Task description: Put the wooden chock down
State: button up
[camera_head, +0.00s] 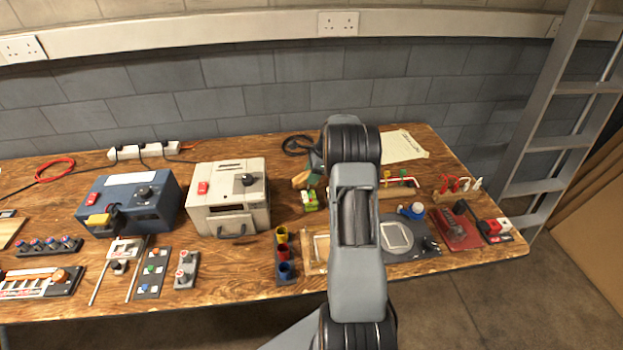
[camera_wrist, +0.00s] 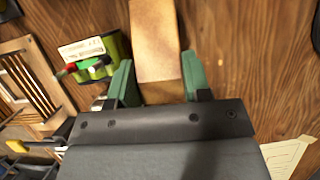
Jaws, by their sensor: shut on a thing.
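The wooden chock (camera_wrist: 155,45) is a light brown block between the green fingers of my gripper (camera_wrist: 157,78) in the wrist view. The fingers are shut on it. Its far end points away from the gripper, over the wooden bench. In the head view the chock (camera_head: 301,179) shows as a small tan piece left of my arm, near the back of the bench. My arm hides part of the gripper there. I cannot tell whether the chock touches the bench top.
A green battery-like block (camera_wrist: 92,55) lies close to the left of the chock in the wrist view. A slatted wooden rack (camera_wrist: 30,80) stands further left. Bare bench (camera_wrist: 245,60) is to the right. A beige charger box (camera_head: 228,195) and coloured cups (camera_head: 282,252) stand left of my arm.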

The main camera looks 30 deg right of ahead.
jog(key=shift+f, duration=1.05)
jog(key=shift+f, duration=0.15)
jog(key=o, duration=0.7)
